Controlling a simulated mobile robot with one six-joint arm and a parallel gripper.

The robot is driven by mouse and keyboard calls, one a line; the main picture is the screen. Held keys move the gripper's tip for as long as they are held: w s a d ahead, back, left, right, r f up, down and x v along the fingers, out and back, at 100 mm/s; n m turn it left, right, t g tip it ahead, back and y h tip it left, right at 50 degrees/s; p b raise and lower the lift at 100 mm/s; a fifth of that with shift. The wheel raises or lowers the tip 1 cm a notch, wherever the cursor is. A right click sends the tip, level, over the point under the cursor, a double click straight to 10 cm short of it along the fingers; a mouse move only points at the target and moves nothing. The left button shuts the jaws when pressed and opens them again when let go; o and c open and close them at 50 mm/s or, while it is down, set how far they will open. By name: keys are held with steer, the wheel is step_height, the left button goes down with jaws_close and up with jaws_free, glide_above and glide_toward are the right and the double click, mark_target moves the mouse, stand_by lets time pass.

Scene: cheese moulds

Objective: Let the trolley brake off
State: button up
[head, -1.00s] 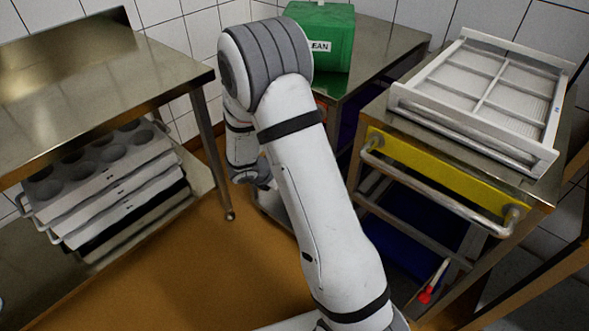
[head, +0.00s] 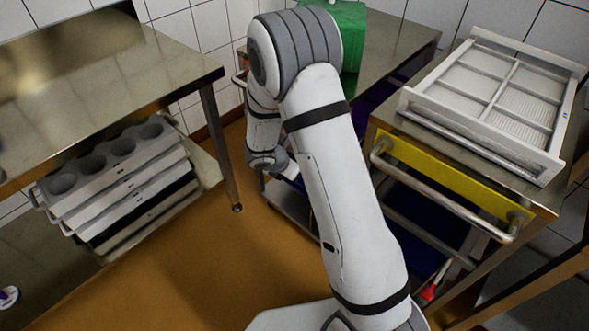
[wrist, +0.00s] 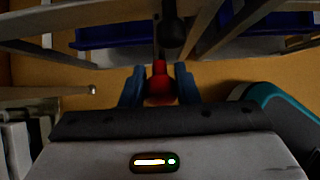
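In the wrist view a red part (wrist: 159,82) shows between the two blue fingers of my gripper (wrist: 160,88). The fingers stand apart, with narrow gaps beside the red part near the tips. I cannot tell whether they touch it lower down. A dark rounded piece (wrist: 172,36) is just beyond it. In the head view my gripper is hidden behind my own arm. A metal trolley with a yellow panel (head: 450,180) and a tubular handle (head: 440,193) stands at the right. A red-ended lever (head: 428,292) shows low on it, partly beside my arm.
A white framed rack (head: 540,160) lies on top of the trolley. A steel table (head: 120,80) with stacked mould trays (head: 120,170) below stands at the left. A green box (head: 349,45) is on a steel surface behind. Orange floor (head: 190,270) is open between.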

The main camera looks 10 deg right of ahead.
steer(key=o, duration=0.5)
steer(key=shift+a+r, duration=0.1)
steer(key=shift+c, duration=0.2)
steer(key=shift+r, duration=0.1)
steer(key=shift+a+r, duration=0.15)
steer(key=shift+r, duration=0.1)
steer(key=p+v, duration=0.1)
steer(key=v, duration=0.6)
steer(key=shift+p, duration=0.35)
steer(key=shift+s, duration=0.15)
steer(key=s+d+r+m+g+p, duration=0.1)
steer(key=s+d+r+m+p, duration=0.1)
steer(key=s+d+r+m, duration=0.3)
steer(key=s+r+m+y+p, duration=0.1)
steer(key=s+r+m, duration=0.1)
steer(key=r+m, duration=0.35)
steer(key=s+d+r+m+g+p, duration=0.1)
steer(key=s+d+r+m+p, duration=0.15)
steer(key=r, duration=0.55)
steer(key=s+r+m+y+p, duration=0.4)
steer(key=s+r+m, duration=0.7)
steer(key=s+m, duration=0.1)
steer(key=shift+s+y, duration=0.3)
steer(key=shift+s, duration=0.6)
